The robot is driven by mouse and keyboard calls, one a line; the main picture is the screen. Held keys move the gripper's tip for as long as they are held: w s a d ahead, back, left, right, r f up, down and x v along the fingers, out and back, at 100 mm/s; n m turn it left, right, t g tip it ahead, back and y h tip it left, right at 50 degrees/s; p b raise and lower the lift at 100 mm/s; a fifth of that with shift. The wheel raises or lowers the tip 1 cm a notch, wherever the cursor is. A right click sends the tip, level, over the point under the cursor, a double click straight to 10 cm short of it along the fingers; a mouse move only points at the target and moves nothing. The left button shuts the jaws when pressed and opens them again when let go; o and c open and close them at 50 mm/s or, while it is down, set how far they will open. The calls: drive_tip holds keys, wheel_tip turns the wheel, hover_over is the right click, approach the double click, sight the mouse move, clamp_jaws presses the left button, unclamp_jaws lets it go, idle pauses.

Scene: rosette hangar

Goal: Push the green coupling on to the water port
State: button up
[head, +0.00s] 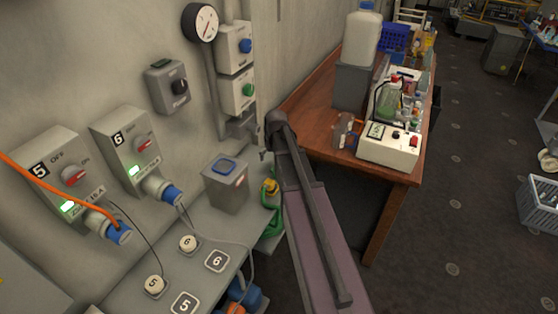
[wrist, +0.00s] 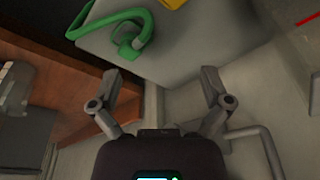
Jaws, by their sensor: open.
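The green coupling appears to be the thick end of a looped green hose (wrist: 130,42) lying on a pale grey ledge in the wrist view. In the head view part of the green hose (head: 270,218) shows just left of my arm. My gripper (wrist: 160,78) is open and empty, its fingers spread, with the hose end beyond the left fingertip and apart from it. In the head view my arm hides most of the gripper. I cannot surely identify the water port; two wall boxes carry a blue knob or port (head: 246,46) and a green one (head: 248,90).
A yellow part (head: 271,186) sits by the green hose. A grey box with a blue square (head: 226,180) stands on the ledge to the left. A wooden bench (head: 310,100) with lab items is at the right. An orange cable (head: 35,174) runs to socket 5. Open floor lies right.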

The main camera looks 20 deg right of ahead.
drive_tip(key=w+d+r, duration=0.1)
drive_tip(key=w+d, duration=0.2)
drive_tip(key=d, duration=0.2)
drive_tip(key=shift+w+d+r+t+p, duration=0.2)
drive_tip(key=shift+w+r+t+p, duration=0.1)
drive_tip(key=shift+r+p, duration=0.15)
drive_tip(key=shift+f, duration=0.2)
drive_tip(key=b+x, duration=0.8)
drive_tip(key=shift+d+f, duration=0.1)
drive_tip(key=shift+f, duration=0.1)
drive_tip(key=shift+f, duration=0.1)
drive_tip(key=b+x, duration=0.3)
drive_tip(key=b, duration=0.1)
drive_tip(key=shift+s+d+f, duration=0.1)
drive_tip(key=shift+d+f, duration=0.1)
drive_tip(key=shift+f, duration=0.05)
drive_tip(key=shift+b+x, duration=0.7)
drive_tip(key=shift+x, duration=0.1)
